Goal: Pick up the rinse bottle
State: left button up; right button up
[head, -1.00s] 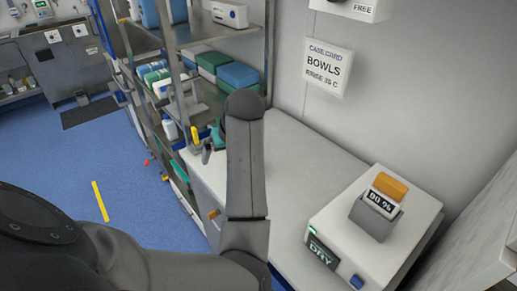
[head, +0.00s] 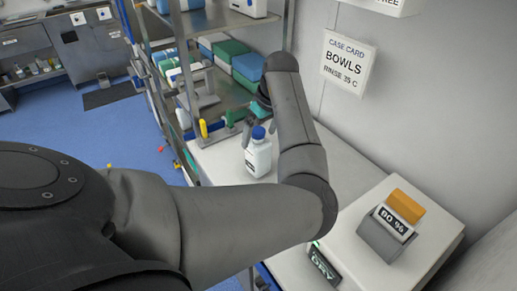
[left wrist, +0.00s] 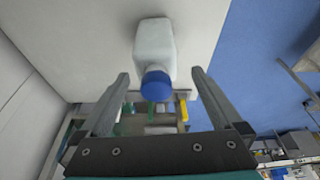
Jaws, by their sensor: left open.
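The rinse bottle (head: 258,157) is white with a blue cap and a label. It stands upright on the white counter in the head view. In the left wrist view the bottle (left wrist: 155,45) shows with its blue cap toward the camera, in the gap between the fingertips. My left gripper (head: 256,125) is open and empty, just behind and above the bottle, its hand partly hidden by my own arm. In the left wrist view the open fingers (left wrist: 160,82) lie on either side of the cap, with room on both sides. My right gripper is not in view.
A metal shelf rack (head: 228,92) with boxes is behind.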

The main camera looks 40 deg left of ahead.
pick_arm(q)
jog(key=x, duration=0.7)
jog(key=shift+w+a+f+b, duration=0.15)
jog(key=shift+w+f+b, duration=0.1)
jog(key=shift+w+b, duration=0.1)
grip_shut()
dwell(0.5)
jog(key=shift+r, duration=0.15)
